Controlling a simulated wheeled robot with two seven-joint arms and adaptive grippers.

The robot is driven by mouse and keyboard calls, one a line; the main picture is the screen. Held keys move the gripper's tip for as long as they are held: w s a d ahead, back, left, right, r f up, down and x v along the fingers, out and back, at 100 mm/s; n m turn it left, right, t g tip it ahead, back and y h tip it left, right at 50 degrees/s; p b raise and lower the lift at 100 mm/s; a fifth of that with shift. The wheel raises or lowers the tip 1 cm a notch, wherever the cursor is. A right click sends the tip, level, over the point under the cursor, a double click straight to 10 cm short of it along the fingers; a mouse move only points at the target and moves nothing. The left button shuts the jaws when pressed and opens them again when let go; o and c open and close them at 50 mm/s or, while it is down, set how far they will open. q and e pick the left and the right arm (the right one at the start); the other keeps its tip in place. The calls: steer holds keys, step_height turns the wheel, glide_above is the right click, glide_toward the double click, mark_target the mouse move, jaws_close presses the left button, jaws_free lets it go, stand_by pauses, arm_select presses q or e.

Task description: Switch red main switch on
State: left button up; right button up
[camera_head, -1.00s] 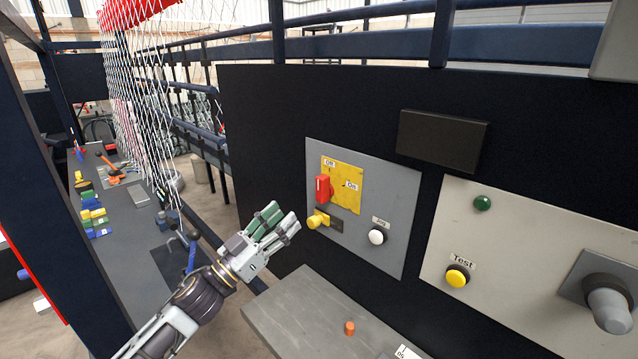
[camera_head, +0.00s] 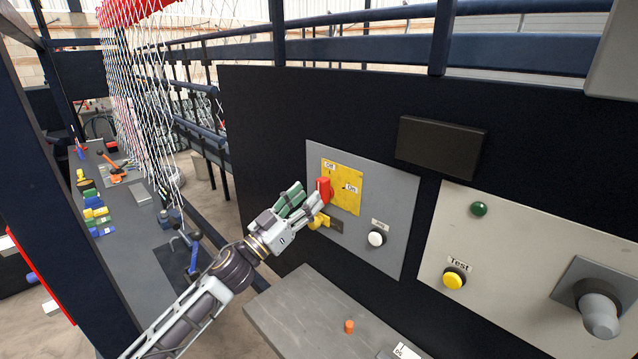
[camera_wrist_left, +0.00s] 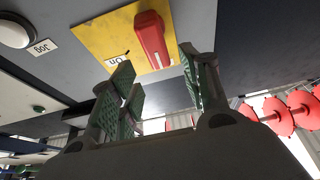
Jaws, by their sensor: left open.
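The red main switch (camera_head: 324,189) sits on a yellow plate (camera_head: 348,187) with Off and On labels, fixed to a grey panel. Its handle stands upright, on the Off side of the plate. My left gripper (camera_head: 309,197) is open just left of the switch, its fingertips close to it. In the left wrist view the red handle (camera_wrist_left: 153,38) shows ahead of the spread green-padded fingers (camera_wrist_left: 160,88), in line with the gap between them. Whether a finger touches the handle I cannot tell. My right gripper is not in view.
A yellow knob (camera_head: 318,221) is just below the switch, close to my left gripper. A white Jog button (camera_head: 376,238) is to its right. A second panel has a yellow Test button (camera_head: 454,279) and a green lamp (camera_head: 478,209). A grey shelf (camera_head: 300,315) juts out below.

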mark_target(319, 186)
arm_select(q)
steer(key=shift+p+x, duration=0.65)
steer(key=shift+x, duration=2.15)
steer(key=shift+c, duration=0.3)
steer(key=c, duration=1)
